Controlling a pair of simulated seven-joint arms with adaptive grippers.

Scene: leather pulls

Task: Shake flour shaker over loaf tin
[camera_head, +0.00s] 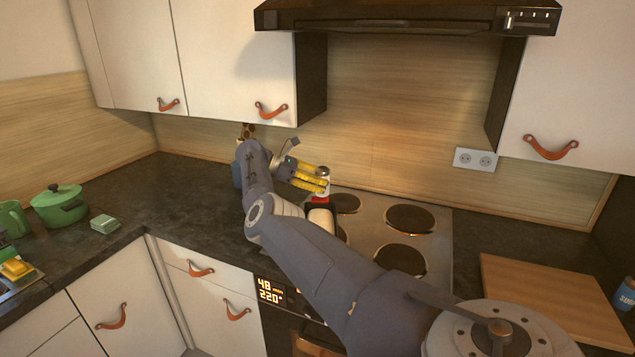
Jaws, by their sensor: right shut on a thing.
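My right gripper (309,179) has yellow fingers and is shut on the flour shaker (322,174), a small pale, metallic cylinder. The shaker looks roughly upright, at the left edge of the hob. Just below it in the picture is a red-edged thing with a pale filling (322,217), which looks like the loaf tin. My right arm hides part of it, and I cannot tell the gap between it and the shaker. No flour is visible falling. My left gripper is not in view.
The hob (378,230) with several dark plates lies right of the shaker. A wooden board (545,300) lies at the right. A green pot (60,207) and a small green box (104,224) stand at the left. The dark counter (175,200) between is clear. The hood (410,17) hangs above.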

